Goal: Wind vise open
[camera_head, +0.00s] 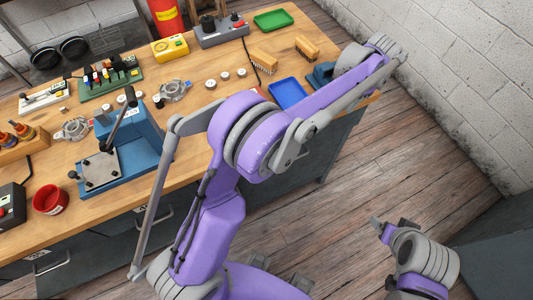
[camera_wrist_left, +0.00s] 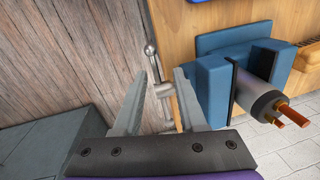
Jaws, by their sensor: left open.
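The blue vise (camera_head: 320,75) stands at the right end of the workbench, partly hidden by my left arm in the head view. In the left wrist view the vise (camera_wrist_left: 212,85) holds a grey cylindrical part with copper-coloured ends (camera_wrist_left: 262,100) between its jaws. Its grey metal handle bar with a ball end (camera_wrist_left: 150,48) sticks out from the screw. My left gripper (camera_wrist_left: 160,76) is open, its fingers on either side of the handle and screw; contact cannot be told. My right gripper (camera_head: 391,224) is low at the right, away from the bench; its finger opening is unclear.
A blue tray (camera_head: 287,93), brushes (camera_head: 263,61) and a green tray (camera_head: 273,20) lie near the vise. A blue press (camera_head: 125,145), a red bowl (camera_head: 50,199) and small parts crowd the bench's left. A block wall (camera_head: 470,80) bounds the right; the floor between is clear.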

